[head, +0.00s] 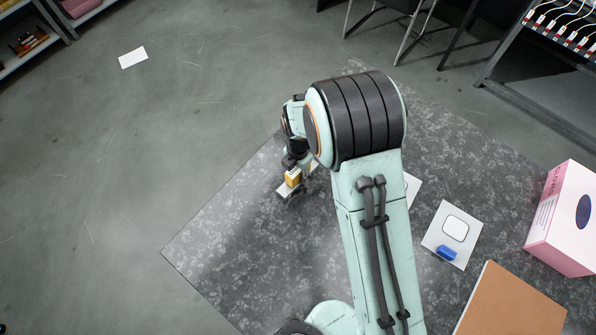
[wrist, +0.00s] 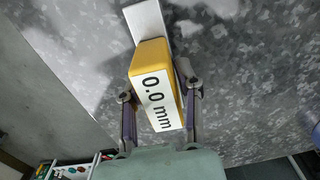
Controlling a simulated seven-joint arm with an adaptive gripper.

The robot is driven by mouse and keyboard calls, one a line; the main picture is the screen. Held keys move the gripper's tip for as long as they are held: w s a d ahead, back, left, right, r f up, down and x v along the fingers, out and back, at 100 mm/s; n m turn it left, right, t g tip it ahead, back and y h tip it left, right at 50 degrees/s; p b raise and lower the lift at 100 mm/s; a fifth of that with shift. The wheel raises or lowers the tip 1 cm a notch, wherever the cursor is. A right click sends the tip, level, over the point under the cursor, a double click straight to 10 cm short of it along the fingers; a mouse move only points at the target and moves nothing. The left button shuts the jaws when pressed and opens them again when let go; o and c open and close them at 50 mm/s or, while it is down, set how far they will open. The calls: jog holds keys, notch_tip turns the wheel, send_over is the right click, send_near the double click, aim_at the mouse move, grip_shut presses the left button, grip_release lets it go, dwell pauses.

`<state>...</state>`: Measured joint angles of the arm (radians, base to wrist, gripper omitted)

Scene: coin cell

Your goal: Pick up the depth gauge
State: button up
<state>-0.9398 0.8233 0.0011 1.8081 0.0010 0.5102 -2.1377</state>
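The depth gauge (wrist: 154,75) has a yellow body with a white display face reading "0.0 mm" and a pale bar at its far end. In the wrist view it lies between the two fingers of my gripper (wrist: 159,90). One finger is on each side, close to the body; whether both touch it is unclear. In the head view the small yellow gauge (head: 292,178) shows just below my gripper (head: 295,166), near the table's left part. My arm hides much around it, and whether it rests on the table is unclear.
The speckled grey table (head: 225,255) is clear to the left of the gauge. To the right are a white card (head: 435,243) with a white rounded piece and a blue block (head: 446,253), a pink box (head: 565,220) and a brown board (head: 512,302).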

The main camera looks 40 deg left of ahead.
grip_shut()
